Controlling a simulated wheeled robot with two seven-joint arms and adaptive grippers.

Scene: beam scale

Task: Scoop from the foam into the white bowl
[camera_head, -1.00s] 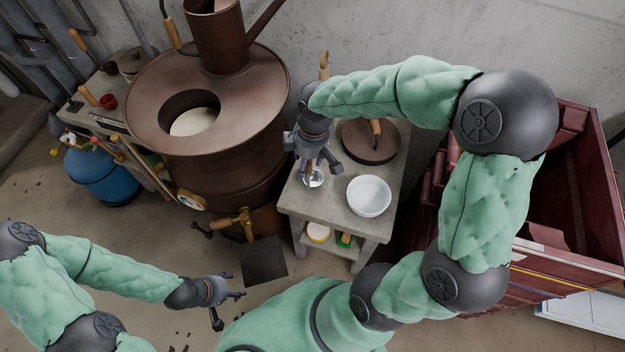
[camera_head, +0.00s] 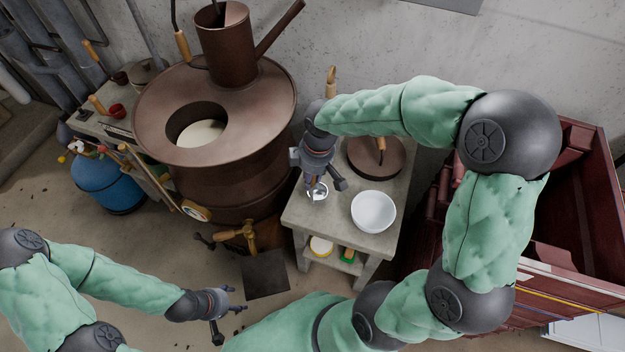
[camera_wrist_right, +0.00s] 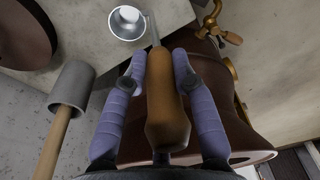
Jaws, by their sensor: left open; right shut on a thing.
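The foam (camera_head: 203,133) is the pale surface seen through the round opening of the large brown vessel. The white bowl (camera_head: 373,212) stands upright on the grey table, its inside looking empty. My right gripper (camera_head: 322,182) is over the table's left part, left of the bowl. In the right wrist view it is shut (camera_wrist_right: 165,62) on the wooden handle of a metal ladle (camera_wrist_right: 127,24). The ladle's cup is at the table's edge; a small white patch shows in it, but I cannot tell whether it is foam or glare. My left gripper (camera_head: 228,312) is open and empty, low at the left.
The brown vessel (camera_head: 160,95) stands left of the grey table (camera_head: 345,238). A round brown lid (camera_head: 375,163) with a wooden handle lies behind the bowl. A dark red cart (camera_head: 565,200) is at the right. A grey cylinder with a wooden handle (camera_wrist_right: 72,85) shows in the wrist view.

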